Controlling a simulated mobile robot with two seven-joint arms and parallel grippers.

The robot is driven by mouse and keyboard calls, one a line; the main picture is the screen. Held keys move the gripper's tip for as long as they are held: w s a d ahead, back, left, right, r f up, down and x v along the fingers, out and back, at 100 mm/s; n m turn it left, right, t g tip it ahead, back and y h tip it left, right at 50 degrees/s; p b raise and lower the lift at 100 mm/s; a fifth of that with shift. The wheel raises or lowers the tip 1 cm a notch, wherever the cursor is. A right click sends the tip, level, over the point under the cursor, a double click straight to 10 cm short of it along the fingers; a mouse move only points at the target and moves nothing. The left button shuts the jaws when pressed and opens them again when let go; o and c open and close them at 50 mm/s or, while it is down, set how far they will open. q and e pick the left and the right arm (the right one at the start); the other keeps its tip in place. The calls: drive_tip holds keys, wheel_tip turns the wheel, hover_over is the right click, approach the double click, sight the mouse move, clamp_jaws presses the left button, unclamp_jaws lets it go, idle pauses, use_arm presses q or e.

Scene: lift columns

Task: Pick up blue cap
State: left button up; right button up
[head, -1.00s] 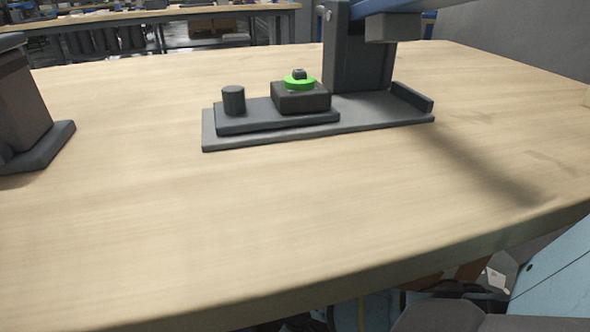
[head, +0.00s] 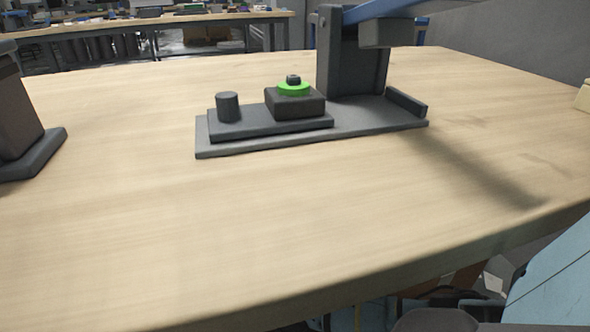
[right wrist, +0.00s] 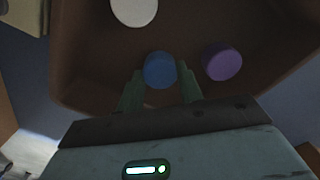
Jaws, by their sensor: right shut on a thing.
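In the right wrist view, the blue cap (right wrist: 160,70) is a round disc between the two green fingers of my right gripper (right wrist: 160,88). The fingers are shut on it, one on each side. The brown box (right wrist: 85,60) lies around and behind the cap; I cannot tell whether the cap touches its floor. The blue cap does not show in the head view, and neither gripper can be made out there.
A purple cap (right wrist: 222,61) lies close to the right finger and a white cap (right wrist: 134,10) farther up in the box. On the table (head: 270,220) stands a press fixture (head: 370,118) with a green ring (head: 293,89). The table's front middle is clear.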

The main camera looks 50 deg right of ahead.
use_arm(q)
drive_tip(key=shift+t, duration=0.5)
drive_tip(key=r+p, duration=0.1)
drive_tip(key=r, duration=0.1)
drive_tip(key=w+r+p, duration=0.1)
drive_tip(key=p, duration=0.1)
drive_tip(key=r+p, duration=0.2)
drive_tip(key=shift+w+r, duration=0.3)
use_arm(e)
wheel_tip(320, 180, up, 10)
drive_tip(key=shift+f, duration=0.15)
use_arm(q)
drive_tip(key=shift+r, duration=0.1)
drive_tip(key=shift+w+r+p, duration=0.25)
drive_tip(key=shift+r+p, duration=0.6)
drive_tip(key=shift+r, duration=0.05)
use_arm(e)
drive_tip(key=shift+r, duration=0.8)
use_arm(q)
drive_tip(key=shift+s, duration=0.25)
drive_tip(key=shift+c, duration=0.6)
drive_tip(key=shift+s, duration=0.1)
use_arm(e)
drive_tip(key=shift+s, duration=0.15)
